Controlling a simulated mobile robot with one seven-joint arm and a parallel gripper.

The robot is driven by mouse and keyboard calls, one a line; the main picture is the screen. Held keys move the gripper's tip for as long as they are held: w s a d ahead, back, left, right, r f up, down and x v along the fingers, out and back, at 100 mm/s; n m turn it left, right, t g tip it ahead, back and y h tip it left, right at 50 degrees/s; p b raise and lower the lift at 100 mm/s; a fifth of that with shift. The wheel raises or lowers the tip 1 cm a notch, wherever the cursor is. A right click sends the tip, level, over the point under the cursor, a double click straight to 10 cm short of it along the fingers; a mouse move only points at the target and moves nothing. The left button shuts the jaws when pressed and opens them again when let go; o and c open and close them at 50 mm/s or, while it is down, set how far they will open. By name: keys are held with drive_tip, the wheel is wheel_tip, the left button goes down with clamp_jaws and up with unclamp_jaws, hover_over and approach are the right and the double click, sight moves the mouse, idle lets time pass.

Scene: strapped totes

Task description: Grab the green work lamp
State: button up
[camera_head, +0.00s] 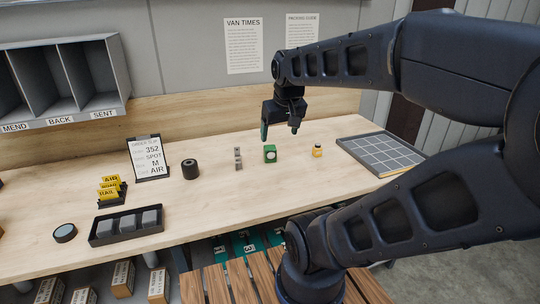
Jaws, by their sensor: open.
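The green work lamp (270,153) is a small green block with a pale round face. It stands upright on the wooden bench, near the middle of the head view. My gripper (279,132) hangs above the bench, pointing down, a little above the lamp in the picture. Its fingers are apart and nothing shows between them. The gripper does not appear to touch the lamp; the exact gap in depth cannot be told.
A small yellow item (317,151) stands right of the lamp, and grey stacked pieces (238,158) stand left. A black cylinder (190,169), an order slip stand (148,157) and a dark tray (126,226) are farther left. A gridded pad (381,153) lies right.

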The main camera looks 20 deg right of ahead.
drive_tip(key=w+d+n+g+h, duration=0.15)
drive_tip(key=w+n, duration=0.25)
drive_tip(key=w, duration=0.8)
drive_tip(key=n+g+h, duration=0.3)
drive_tip(key=n+g, duration=0.1)
drive_tip(key=n, duration=0.7)
hover_over(267, 147)
drive_tip(key=a, duration=0.3)
wheel_tip(267, 147, down, 21)
drive_tip(key=x, duration=0.5)
drive_tip(key=shift+w+d+f, duration=0.25)
drive_tip(key=shift+w+f, duration=0.1)
drive_tip(key=shift+d+x, duration=0.15)
drive_tip(key=shift+x, duration=1.2)
drive_tip(key=shift+d+x, duration=0.15)
drive_tip(key=shift+x, duration=1.2)
drive_tip(key=shift+r, duration=0.2)
drive_tip(key=c, duration=1.2)
drive_tip(key=shift+r, duration=0.1)
